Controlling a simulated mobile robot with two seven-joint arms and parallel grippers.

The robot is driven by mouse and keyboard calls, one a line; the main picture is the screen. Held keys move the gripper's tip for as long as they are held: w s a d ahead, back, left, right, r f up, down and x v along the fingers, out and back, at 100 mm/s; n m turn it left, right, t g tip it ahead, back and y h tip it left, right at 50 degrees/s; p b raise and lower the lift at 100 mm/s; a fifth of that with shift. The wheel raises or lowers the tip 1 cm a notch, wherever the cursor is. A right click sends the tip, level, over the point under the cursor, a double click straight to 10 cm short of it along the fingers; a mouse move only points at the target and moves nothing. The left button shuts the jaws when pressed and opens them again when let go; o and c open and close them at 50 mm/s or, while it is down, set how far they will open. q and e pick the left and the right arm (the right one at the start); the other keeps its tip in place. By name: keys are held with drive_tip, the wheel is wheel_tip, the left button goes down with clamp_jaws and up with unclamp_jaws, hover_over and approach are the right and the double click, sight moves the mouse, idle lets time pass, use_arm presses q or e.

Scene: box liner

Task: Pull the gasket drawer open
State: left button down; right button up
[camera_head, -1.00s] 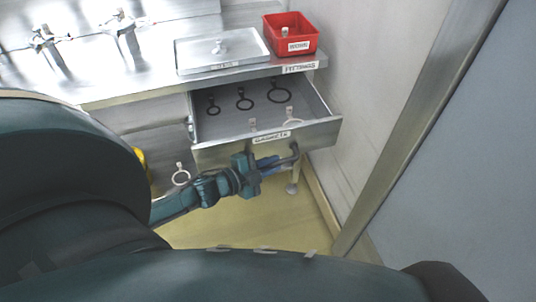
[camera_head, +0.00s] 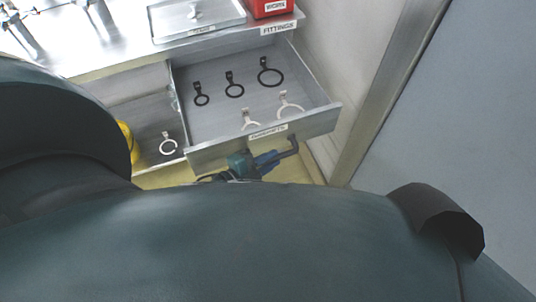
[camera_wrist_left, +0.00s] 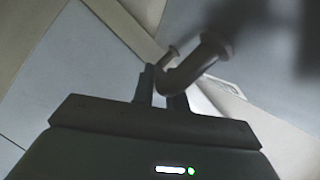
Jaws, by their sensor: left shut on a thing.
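The gasket drawer (camera_head: 218,152) stands pulled out from under the metal counter, with its label on the front edge. Inside lie several ring gaskets, some black (camera_head: 235,86) and some white (camera_head: 290,103). My left gripper (camera_head: 270,160) is at the drawer front and is shut on the dark bent drawer handle (camera_head: 292,148). In the left wrist view the handle (camera_wrist_left: 197,65) curves between the finger tips (camera_wrist_left: 160,95). My right gripper is not in view.
A red bin (camera_head: 270,8) and a flat lidded tray (camera_head: 198,18) stand on the counter (camera_head: 105,50). Another white ring (camera_head: 168,145) and a yellow thing (camera_head: 127,140) are on the left. A wall and metal post (camera_head: 395,90) stand close at right.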

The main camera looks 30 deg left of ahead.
use_arm(q)
drive_tip(key=c, duration=1.4)
unclamp_jaws()
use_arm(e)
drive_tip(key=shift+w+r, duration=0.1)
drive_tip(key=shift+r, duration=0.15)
use_arm(q)
drive_tip(key=v, duration=1.3)
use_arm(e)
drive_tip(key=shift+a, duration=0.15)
use_arm(q)
drive_tip(key=shift+s, duration=0.2)
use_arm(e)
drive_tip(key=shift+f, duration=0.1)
